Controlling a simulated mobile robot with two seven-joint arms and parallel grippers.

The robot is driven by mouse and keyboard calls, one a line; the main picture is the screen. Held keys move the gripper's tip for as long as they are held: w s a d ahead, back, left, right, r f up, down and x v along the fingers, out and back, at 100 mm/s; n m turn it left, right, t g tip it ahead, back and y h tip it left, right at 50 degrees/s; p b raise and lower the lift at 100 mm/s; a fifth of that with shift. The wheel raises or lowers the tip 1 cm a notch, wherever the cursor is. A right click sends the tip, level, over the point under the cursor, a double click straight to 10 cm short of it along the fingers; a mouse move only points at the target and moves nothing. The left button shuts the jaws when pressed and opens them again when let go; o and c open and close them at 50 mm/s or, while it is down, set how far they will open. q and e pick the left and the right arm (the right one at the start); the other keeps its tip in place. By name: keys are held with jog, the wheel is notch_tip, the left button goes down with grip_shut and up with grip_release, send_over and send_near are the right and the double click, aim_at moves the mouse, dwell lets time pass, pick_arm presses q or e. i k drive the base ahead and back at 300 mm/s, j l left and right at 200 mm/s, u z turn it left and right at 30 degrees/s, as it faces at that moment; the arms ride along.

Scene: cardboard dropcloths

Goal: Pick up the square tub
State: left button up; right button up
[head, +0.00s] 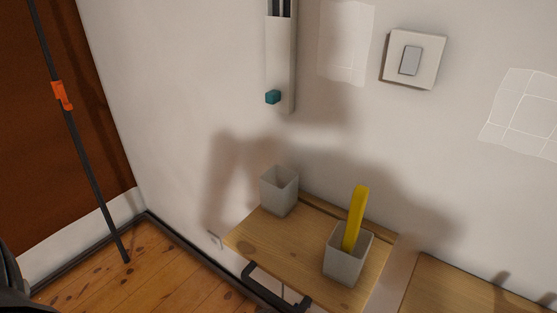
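Two light grey square tubs stand upright on a small wooden shelf top against the wall. The back left tub (279,192) shows nothing sticking out of it. The front right tub (344,265) holds a long yellow bar (356,215) that sticks up above its rim. The frame does not show which of the two the task means. Neither of my grippers can be made out. A dark shape cut off at the bottom left edge is too partial to identify.
The wooden top (262,241) has bare room left of and between the tubs. A black handle (265,287) runs along its front. Another wooden surface (455,288) lies to the right. A wall switch (411,60) and a white holder (280,60) hang above. A dark pole (85,150) leans at left.

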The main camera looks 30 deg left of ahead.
aim_at(278, 186)
jog(key=j+u, duration=0.2)
jog(key=j, duration=0.5)
jog(key=i+j+u, duration=0.2)
jog(key=j, duration=0.5)
jog(key=k+j, duration=0.05)
jog(key=k, duration=0.05)
